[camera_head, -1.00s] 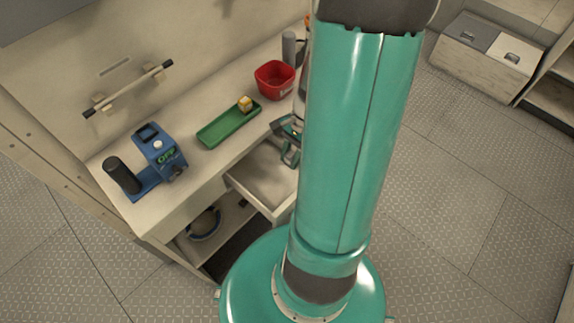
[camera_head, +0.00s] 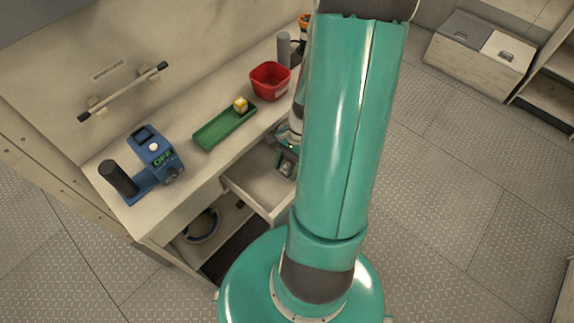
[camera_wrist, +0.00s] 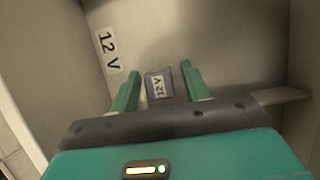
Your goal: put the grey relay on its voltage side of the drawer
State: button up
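The grey relay (camera_wrist: 158,86), marked "12 V", lies on the floor of the open drawer (camera_wrist: 225,40) in the wrist view. A "12 V" label (camera_wrist: 108,51) is on the drawer wall to its left. My gripper (camera_wrist: 161,69) is open, with one finger on each side of the relay and a visible gap on both sides. In the head view a small grey thing (camera_head: 286,168), likely the relay, shows in the drawer (camera_head: 258,189) just below my gripper. My arm hides the right part of the drawer.
On the bench are a green tray (camera_head: 206,141) with a yellow block (camera_head: 240,104), a red bin (camera_head: 270,82), a blue device (camera_head: 156,153) reading "OFF", and a grey cylinder (camera_head: 284,48). A cabinet (camera_head: 477,62) stands at the back right. Open floor lies right of my arm.

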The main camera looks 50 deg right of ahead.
jog(key=shift+r, duration=0.1)
jog(key=v, duration=1.2)
jog(key=a+r+n+t+h, duration=0.2)
jog(key=a+r+n, duration=0.6)
jog(key=a, duration=0.4)
jog(key=w+a+r+n+t+h, duration=0.1)
jog(key=a+r+n+t+h, duration=0.1)
jog(key=a+r+n, duration=0.7)
jog(key=a+r+t, duration=0.1)
jog(key=a+r, duration=0.1)
jog(key=a, duration=0.1)
jog(key=shift+w+r+n+t, duration=0.25)
jog(key=shift+w+n+t, duration=0.05)
